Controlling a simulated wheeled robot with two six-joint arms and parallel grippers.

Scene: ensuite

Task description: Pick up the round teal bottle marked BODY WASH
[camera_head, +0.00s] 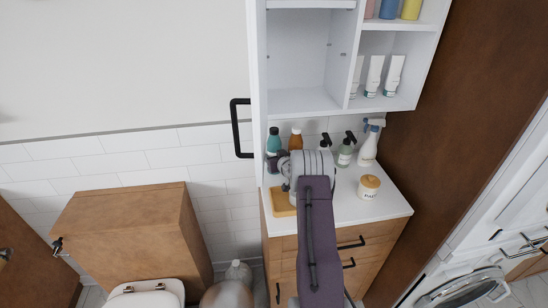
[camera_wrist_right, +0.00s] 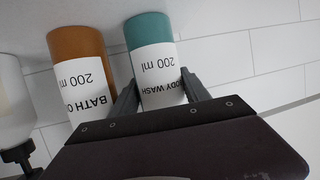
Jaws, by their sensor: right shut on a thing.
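The round teal bottle (camera_head: 273,143) stands at the back left of the white counter. In the right wrist view the teal bottle (camera_wrist_right: 152,32) shows a white label reading BODY WASH, 200 ml, upside down in the picture. My right gripper (camera_wrist_right: 160,88) has one finger on each side of this bottle and is shut on it. In the head view my right gripper (camera_head: 284,170) is at the bottle's lower part, mostly hidden by my own wrist. My left gripper is not in view.
An amber BATH bottle (camera_wrist_right: 80,60) stands close beside the teal one. Pump bottles (camera_head: 345,152), a spray bottle (camera_head: 369,146) and a lidded jar (camera_head: 369,187) stand to the right. The open cabinet (camera_head: 300,100) hangs above.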

